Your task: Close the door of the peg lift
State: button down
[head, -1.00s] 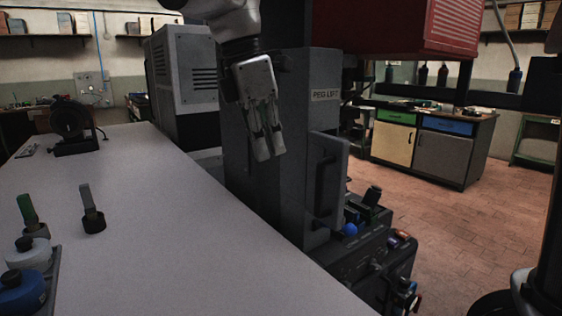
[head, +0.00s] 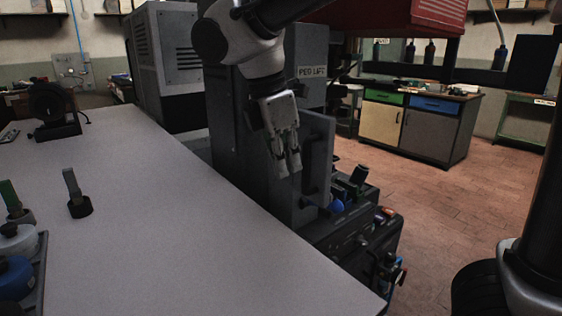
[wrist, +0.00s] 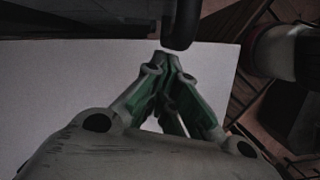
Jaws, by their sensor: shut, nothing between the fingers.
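The peg lift (head: 309,71) is a dark grey machine at the table's far right side, with its name plate near the top. Its door (head: 322,140) is a flat grey panel that stands swung out, with a dark bar handle (head: 309,182). My gripper (head: 290,174) points down just left of the door in the head view, fingers together and empty. Whether it touches the door or handle I cannot tell. In the wrist view the closed fingertips (wrist: 166,58) lie beside a dark rounded bar (wrist: 182,25), possibly the handle.
The pale table (head: 170,230) is mostly clear in the middle. Bottles and upright tools stand at its left edge. Several knobs and a blue ball (head: 337,206) sit on the machine's low base. The brick floor (head: 450,220) to the right is open.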

jog(key=shift+d, duration=0.1)
jog(key=shift+s+d+n, duration=0.1)
jog(key=shift+d+n, duration=0.15)
jog(key=shift+n, duration=0.15)
